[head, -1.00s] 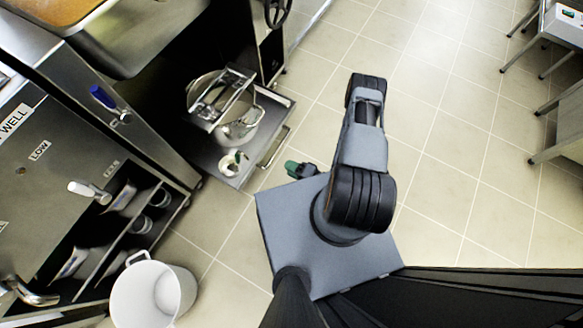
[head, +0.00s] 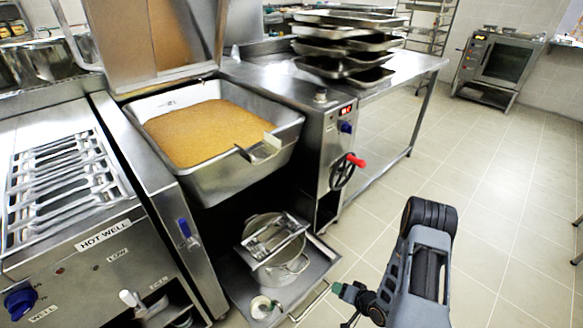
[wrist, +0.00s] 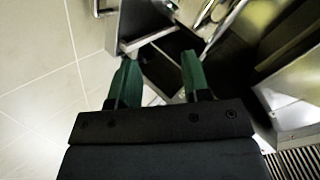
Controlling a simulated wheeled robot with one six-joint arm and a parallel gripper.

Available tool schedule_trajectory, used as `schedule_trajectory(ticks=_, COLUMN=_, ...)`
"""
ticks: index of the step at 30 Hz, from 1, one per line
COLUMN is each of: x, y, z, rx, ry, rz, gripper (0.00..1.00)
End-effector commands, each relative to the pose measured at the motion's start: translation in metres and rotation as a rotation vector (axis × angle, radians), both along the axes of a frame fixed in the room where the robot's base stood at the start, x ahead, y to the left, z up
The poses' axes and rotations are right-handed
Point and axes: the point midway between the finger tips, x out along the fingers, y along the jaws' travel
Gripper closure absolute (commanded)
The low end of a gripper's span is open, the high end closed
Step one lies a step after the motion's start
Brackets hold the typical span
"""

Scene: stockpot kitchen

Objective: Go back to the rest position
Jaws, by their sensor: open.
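My gripper (head: 345,292) is at the lower middle of the head view, held out to the left of my folded arm. Its green fingertips point toward the pull-out shelf. In the wrist view my gripper (wrist: 160,78) has its two green fingers well apart, with nothing between them. My arm (head: 420,265) stands bent over the open floor at the lower right of the head view.
A steel stockpot (head: 275,245) with a metal rack on top stands on the pull-out shelf (head: 235,285), left of my gripper. Above is a tilting pan (head: 285,135) with golden contents. A table (head: 410,70) bears stacked trays. Tiled floor (head: 500,220) is clear to the right.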

Motion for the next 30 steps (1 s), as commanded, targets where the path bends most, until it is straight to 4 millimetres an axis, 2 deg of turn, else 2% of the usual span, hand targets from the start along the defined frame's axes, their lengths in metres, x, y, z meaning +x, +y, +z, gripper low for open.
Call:
schedule_trajectory(ticks=1, x=0.02, y=-0.011, z=0.044, rx=-0.108, ry=-0.013, rz=0.018, gripper=0.56)
schedule_trajectory(ticks=5, x=0.053, y=-0.038, z=0.123, rx=-0.363, ry=0.001, rz=0.033, gripper=0.56)
schedule_trajectory(ticks=6, x=0.06, y=-0.045, z=0.15, rx=-0.432, ry=0.009, rz=0.032, gripper=0.56)
schedule_trajectory(ticks=8, x=0.067, y=-0.053, z=0.191, rx=-0.524, ry=0.026, rz=0.026, gripper=0.56)
schedule_trajectory(ticks=12, x=0.07, y=-0.063, z=0.292, rx=-0.691, ry=0.074, rz=0.009, gripper=0.56)
schedule_trajectory(ticks=14, x=0.064, y=-0.063, z=0.335, rx=-0.741, ry=0.1, rz=-0.001, gripper=0.56)
schedule_trajectory(ticks=15, x=0.058, y=-0.062, z=0.364, rx=-0.767, ry=0.119, rz=-0.006, gripper=0.56)
schedule_trajectory(ticks=17, x=0.047, y=-0.057, z=0.404, rx=-0.792, ry=0.146, rz=-0.006, gripper=0.56)
schedule_trajectory(ticks=18, x=0.037, y=-0.054, z=0.43, rx=-0.803, ry=0.165, rz=-0.005, gripper=0.56)
schedule_trajectory(ticks=21, x=0.01, y=-0.041, z=0.486, rx=-0.81, ry=0.209, rz=0.009, gripper=0.56)
schedule_trajectory(ticks=25, x=-0.028, y=-0.023, z=0.542, rx=-0.79, ry=0.253, rz=0.051, gripper=0.56)
schedule_trajectory(ticks=30, x=-0.069, y=-0.002, z=0.587, rx=-0.747, ry=0.285, rz=0.119, gripper=0.56)
